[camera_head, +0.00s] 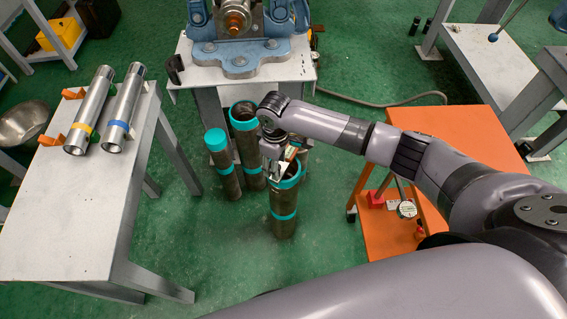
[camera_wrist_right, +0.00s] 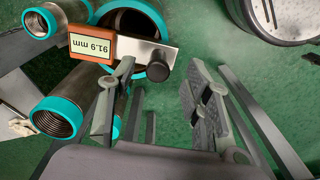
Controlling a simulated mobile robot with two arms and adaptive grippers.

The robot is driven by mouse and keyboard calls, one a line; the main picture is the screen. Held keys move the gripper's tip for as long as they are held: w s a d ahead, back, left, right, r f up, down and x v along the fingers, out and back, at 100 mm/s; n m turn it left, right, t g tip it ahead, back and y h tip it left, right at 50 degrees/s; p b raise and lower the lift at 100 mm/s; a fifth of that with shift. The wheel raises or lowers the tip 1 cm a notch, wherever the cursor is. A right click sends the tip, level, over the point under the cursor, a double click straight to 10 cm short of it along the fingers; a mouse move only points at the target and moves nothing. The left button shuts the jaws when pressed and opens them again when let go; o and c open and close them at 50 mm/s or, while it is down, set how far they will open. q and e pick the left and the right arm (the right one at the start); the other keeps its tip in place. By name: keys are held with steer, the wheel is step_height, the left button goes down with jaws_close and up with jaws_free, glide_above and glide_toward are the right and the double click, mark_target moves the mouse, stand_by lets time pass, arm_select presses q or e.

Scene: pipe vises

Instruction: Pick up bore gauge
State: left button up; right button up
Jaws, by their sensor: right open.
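The bore gauge (camera_wrist_right: 146,52) shows in the right wrist view, with a brown-framed display reading 91.9 mm, a silver plate and a black knob. It is over the mouth of a teal-ringed pipe; whether it rests on the rim I cannot tell. In the head view a small pale part of it (camera_head: 290,153) shows beside my gripper. My right gripper (camera_wrist_right: 162,72) is open, its fingers spread, with the gauge just beyond the fingertips toward the left one. In the head view the right gripper (camera_head: 274,168) points down over the standing pipes. My left gripper is not in view.
Several teal-ringed pipes (camera_head: 285,212) stand on the green floor close around the gripper. A blue vise (camera_head: 240,58) is on a bench behind. A grey table (camera_head: 65,225) with two silver pipes is left. An orange cart (camera_head: 450,122) stands right, partly under my arm.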

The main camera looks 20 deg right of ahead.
steer(key=shift+w+f, duration=0.1)
steer(key=shift+f, duration=1.4)
steer(key=shift+c, duration=0.2)
jaws_close()
